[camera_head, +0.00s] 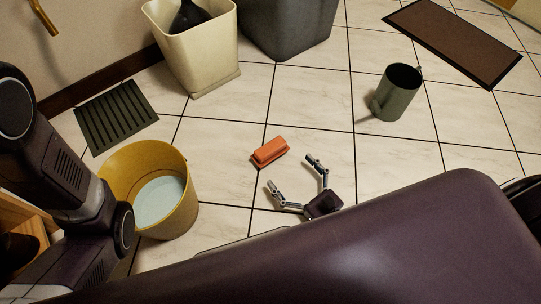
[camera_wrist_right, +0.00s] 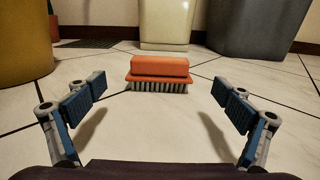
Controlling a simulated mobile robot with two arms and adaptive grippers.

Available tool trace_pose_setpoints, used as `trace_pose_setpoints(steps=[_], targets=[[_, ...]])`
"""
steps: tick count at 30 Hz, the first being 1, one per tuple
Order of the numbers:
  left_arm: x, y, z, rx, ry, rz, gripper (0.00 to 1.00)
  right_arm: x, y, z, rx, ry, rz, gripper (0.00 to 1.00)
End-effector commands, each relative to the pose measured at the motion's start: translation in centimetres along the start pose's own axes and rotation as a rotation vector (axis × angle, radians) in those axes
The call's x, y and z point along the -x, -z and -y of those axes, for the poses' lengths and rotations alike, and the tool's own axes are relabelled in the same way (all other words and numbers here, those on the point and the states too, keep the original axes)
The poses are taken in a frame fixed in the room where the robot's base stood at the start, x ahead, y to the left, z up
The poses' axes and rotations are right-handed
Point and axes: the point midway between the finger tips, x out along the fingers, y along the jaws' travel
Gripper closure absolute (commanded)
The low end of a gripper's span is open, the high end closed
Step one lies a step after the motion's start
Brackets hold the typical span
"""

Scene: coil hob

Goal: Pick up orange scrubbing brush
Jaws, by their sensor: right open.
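The orange scrubbing brush (camera_head: 269,151) lies on the tiled floor in the head view, orange back up. In the right wrist view the brush (camera_wrist_right: 159,72) is straight ahead, its grey bristles down on the floor. My right gripper (camera_head: 291,174) is open and empty, low over the floor, with its fingers pointing toward the brush. In the right wrist view the two blue-padded fingertips of the right gripper (camera_wrist_right: 159,95) are spread wider than the brush, which lies beyond them, untouched. My left gripper is not in view; only parts of my arm show at the left.
A yellow bucket (camera_head: 184,210) with pale liquid stands left of the brush. A cream bin (camera_head: 197,62) and a grey bin (camera_head: 287,32) stand behind. A grey-green watering can (camera_head: 396,95) is at the right, a brown mat (camera_head: 455,40) beyond. A dark floor grate (camera_head: 116,115) lies left.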

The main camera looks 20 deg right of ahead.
Motion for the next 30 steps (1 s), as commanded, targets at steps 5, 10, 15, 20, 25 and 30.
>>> trace_pose_setpoints(steps=[5,10,15,20,25,30], targets=[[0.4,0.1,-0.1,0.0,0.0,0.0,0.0,-1.5,0.0,0.1,-0.001,0.001,-0.001,0.04],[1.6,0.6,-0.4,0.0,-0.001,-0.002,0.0,-4.1,0.1,0.0,-0.001,0.001,0.003,0.04],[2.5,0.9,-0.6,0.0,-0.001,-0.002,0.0,-6.6,0.1,0.1,-0.001,0.001,0.001,0.04],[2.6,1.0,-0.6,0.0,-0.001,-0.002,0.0,-7.4,-0.1,0.1,0.0,0.001,-0.002,0.04],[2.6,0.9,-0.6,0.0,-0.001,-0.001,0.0,-7.4,-0.1,0.1,0.0,0.001,-0.002,0.04],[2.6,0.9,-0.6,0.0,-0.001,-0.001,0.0,-7.4,-0.1,0.1,0.0,0.001,-0.002,0.21]])
